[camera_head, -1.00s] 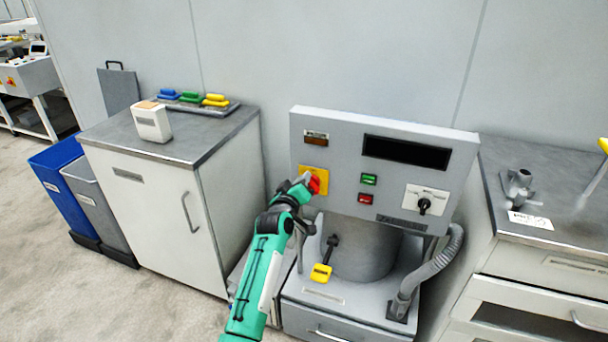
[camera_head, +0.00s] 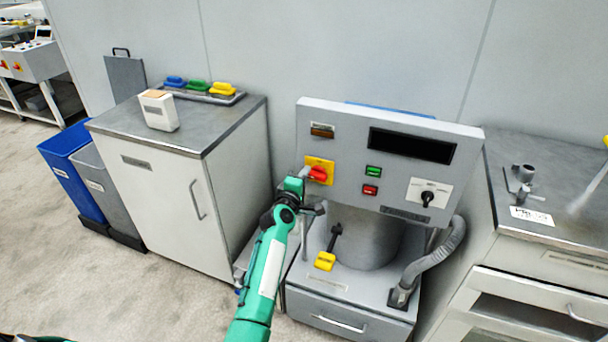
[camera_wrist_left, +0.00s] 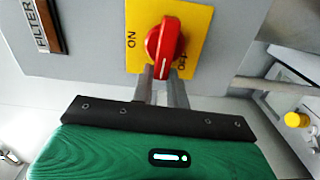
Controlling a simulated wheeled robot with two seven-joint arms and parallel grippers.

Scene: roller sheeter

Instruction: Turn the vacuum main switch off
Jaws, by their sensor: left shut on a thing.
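The main switch is a red rotary knob (camera_head: 318,173) on a yellow plate (camera_head: 324,162), on the left of the grey control panel. It also shows in the left wrist view as a red knob (camera_wrist_left: 164,42) on the yellow plate (camera_wrist_left: 198,22) marked ON and OFF. The knob lies roughly sideways in the head view, its white mark toward my fingers. My left gripper (camera_head: 305,178) is at the knob's left end. In the wrist view its fingers (camera_wrist_left: 162,82) are shut on that end, which partly hides their tips. My right gripper is not in view.
The panel (camera_head: 400,185) also carries green and red buttons (camera_head: 372,180) and a black selector (camera_head: 428,197). Below stand a drum (camera_head: 368,240), a yellow-ended lever (camera_head: 325,261) and a grey hose (camera_head: 440,262). Cabinets flank the machine left (camera_head: 160,190) and right (camera_head: 555,245).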

